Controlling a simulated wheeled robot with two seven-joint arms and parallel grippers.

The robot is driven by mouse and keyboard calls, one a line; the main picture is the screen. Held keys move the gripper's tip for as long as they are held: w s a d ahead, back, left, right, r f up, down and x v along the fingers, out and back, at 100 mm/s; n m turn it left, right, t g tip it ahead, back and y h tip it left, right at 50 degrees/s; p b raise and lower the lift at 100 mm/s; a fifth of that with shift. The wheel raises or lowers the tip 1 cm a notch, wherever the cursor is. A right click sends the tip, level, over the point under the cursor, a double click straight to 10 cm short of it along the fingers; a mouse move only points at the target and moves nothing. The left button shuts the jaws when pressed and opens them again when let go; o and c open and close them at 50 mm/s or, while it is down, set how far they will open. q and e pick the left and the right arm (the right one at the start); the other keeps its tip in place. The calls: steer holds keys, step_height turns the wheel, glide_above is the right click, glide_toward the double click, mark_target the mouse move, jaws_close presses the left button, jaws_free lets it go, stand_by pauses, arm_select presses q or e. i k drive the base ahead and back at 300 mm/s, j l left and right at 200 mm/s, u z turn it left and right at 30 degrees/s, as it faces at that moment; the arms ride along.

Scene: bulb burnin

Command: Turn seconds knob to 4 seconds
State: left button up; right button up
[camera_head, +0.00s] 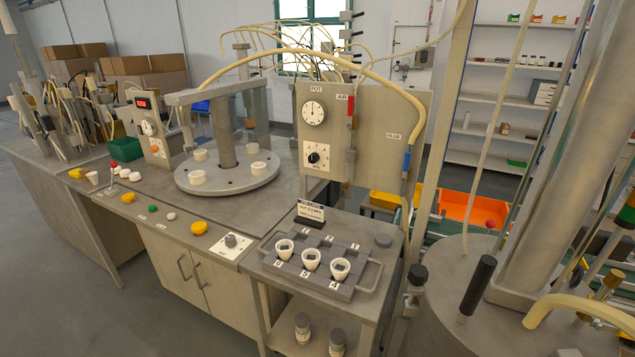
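Several knobs show, and their lettering is too small to read, so I cannot tell which is the seconds knob. A black knob (314,157) sits on a white dial plate on the upright grey panel (380,135), below a round white gauge (313,112). A grey knob (231,240) sits on a white plate at the bench's front edge. An orange knob (155,148) is on the grey box with a red display (143,102), below a small round dial (147,128). No knob's setting can be read. Neither of my grippers is in view.
A round turntable (230,182) with white cups stands on the bench. A grey tray (350,291) holds three white cups at the front. Yellow and green buttons line the bench edge (185,236). Hoses arch overhead. An orange bin (470,207) stands behind at right.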

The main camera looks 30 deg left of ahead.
mark_target(230, 240)
steer(key=u, duration=2.05)
steer(key=i+j+z, duration=0.5)
steer(key=k+l, duration=0.05)
steer(key=k, duration=0.05)
